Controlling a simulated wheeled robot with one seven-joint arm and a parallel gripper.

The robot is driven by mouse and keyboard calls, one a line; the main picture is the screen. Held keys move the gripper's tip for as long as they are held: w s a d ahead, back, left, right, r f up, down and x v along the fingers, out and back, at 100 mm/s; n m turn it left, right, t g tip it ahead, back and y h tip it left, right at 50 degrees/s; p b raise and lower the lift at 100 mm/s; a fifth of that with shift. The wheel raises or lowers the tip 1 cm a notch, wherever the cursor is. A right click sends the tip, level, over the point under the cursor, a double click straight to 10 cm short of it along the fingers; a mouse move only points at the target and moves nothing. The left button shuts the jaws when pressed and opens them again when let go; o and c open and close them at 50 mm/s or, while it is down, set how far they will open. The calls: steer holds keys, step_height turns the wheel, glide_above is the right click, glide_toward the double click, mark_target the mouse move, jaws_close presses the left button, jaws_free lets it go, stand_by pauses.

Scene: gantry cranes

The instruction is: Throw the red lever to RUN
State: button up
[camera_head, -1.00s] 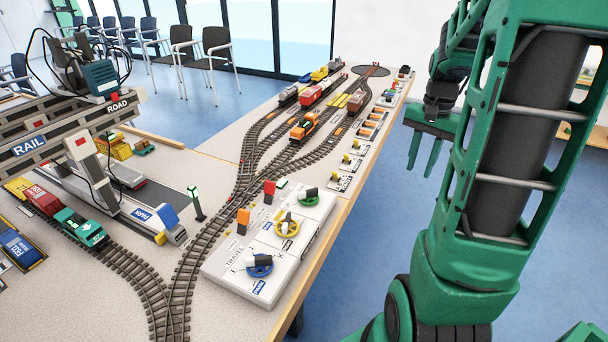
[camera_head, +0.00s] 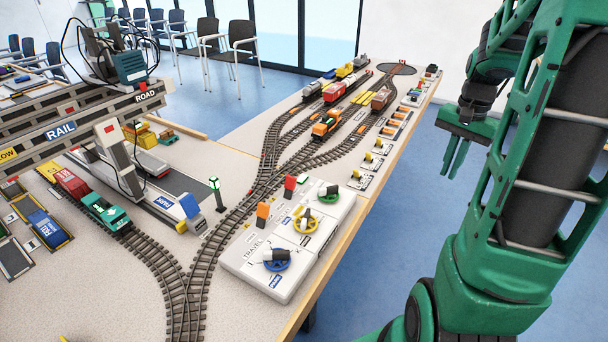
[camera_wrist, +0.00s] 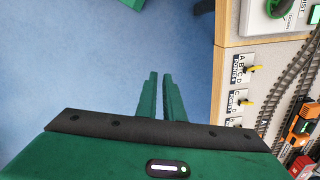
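The red lever (camera_head: 290,183) stands up from the back edge of the white control box (camera_head: 262,274), beside an orange lever (camera_head: 263,211). The box also carries blue, yellow and green rotary knobs. Which marking the red lever points to is too small to read. My gripper (camera_head: 453,158) hangs to the right of the table, over the blue floor, well apart from the box. In the wrist view its two fingers (camera_wrist: 161,76) are empty, with a narrow gap between them. A corner of the box (camera_wrist: 244,25) shows there at top right; the red lever is not visible.
Several small yellow switches (camera_head: 367,157) line the table's right edge. Tracks with an orange locomotive (camera_head: 327,124) run behind the box. A model gantry crane (camera_head: 75,118) stands at left. A green signal post (camera_head: 217,193) stands left of the box. Floor right of the table is clear.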

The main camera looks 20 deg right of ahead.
steer(key=s+a+n, duration=0.1)
steer(key=a, duration=0.1)
steer(key=s+a+r+n, duration=0.1)
steer(key=s+a, duration=0.1)
steer(key=a, duration=0.1)
steer(key=s+a+r, duration=0.1)
steer(key=a, duration=0.2)
steer(key=shift+s+a+n, duration=0.1)
steer(key=shift+s+n, duration=0.15)
steer(key=shift+n, duration=0.15)
jaws_close()
steer(key=s+a+n, duration=0.4)
steer(key=s+a, duration=0.5)
steer(key=shift+s+a+f+n, duration=0.15)
steer(key=shift+s+f+n, duration=0.15)
steer(key=shift+f, duration=0.15)
steer(key=shift+a, duration=0.1)
